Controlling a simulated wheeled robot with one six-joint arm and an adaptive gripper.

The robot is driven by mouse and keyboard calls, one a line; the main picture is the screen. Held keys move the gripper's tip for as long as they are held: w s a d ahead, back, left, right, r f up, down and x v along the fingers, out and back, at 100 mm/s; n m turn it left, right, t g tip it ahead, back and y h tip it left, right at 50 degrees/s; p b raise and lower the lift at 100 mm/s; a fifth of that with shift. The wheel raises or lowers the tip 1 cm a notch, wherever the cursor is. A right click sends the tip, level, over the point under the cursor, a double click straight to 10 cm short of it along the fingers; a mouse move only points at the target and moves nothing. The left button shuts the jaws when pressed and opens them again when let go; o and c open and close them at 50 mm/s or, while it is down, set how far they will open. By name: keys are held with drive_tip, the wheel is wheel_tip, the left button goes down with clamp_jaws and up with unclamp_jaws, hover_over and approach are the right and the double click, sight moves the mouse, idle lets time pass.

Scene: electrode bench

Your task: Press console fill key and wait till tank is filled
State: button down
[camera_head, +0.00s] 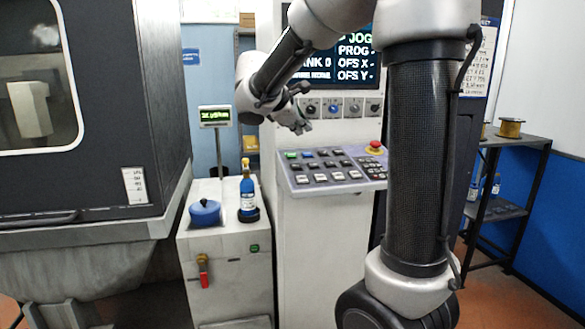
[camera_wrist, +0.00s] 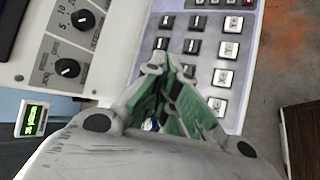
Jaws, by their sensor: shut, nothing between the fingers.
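Key labels are too small to read in the head view. The console screen (camera_head: 352,68) is partly hidden by my arm; a line ending "ANK 0" shows. The white tank cabinet (camera_head: 225,270) stands left of the console. My gripper (camera_head: 304,127) is shut and empty, above the panel and in front of the knob row. The wrist view shows its fingers (camera_wrist: 165,68) over the keys (camera_wrist: 192,47).
A red emergency button (camera_head: 375,147) sits at the panel's right. A blue lid (camera_head: 205,212) and a blue bottle (camera_head: 248,192) stand on the cabinet, beside a small green-lit display (camera_head: 214,115). Knobs (camera_head: 333,107) line the console above the panel. A shelf (camera_head: 510,145) stands right.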

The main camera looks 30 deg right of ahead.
sight(296, 167)
drive_tip(key=shift+w+d+f, duration=0.1)
drive_tip(key=shift+w+f, duration=0.2)
drive_tip(key=shift+f, duration=1.15)
drive_tip(key=shift+w+d+f, duration=0.1)
drive_tip(key=shift+w+f, duration=0.15)
drive_tip(key=shift+f, duration=1.2)
drive_tip(key=shift+w+d+f, duration=0.1)
drive_tip(key=shift+w+f, duration=0.2)
drive_tip(key=shift+f, duration=1.15)
drive_tip(key=shift+f, duration=0.15)
drive_tip(key=shift+f, duration=0.2)
drive_tip(key=shift+w+f, duration=0.15)
drive_tip(key=shift+f, duration=0.25)
drive_tip(key=shift+r, duration=0.8)
drive_tip(key=shift+r, duration=0.1)
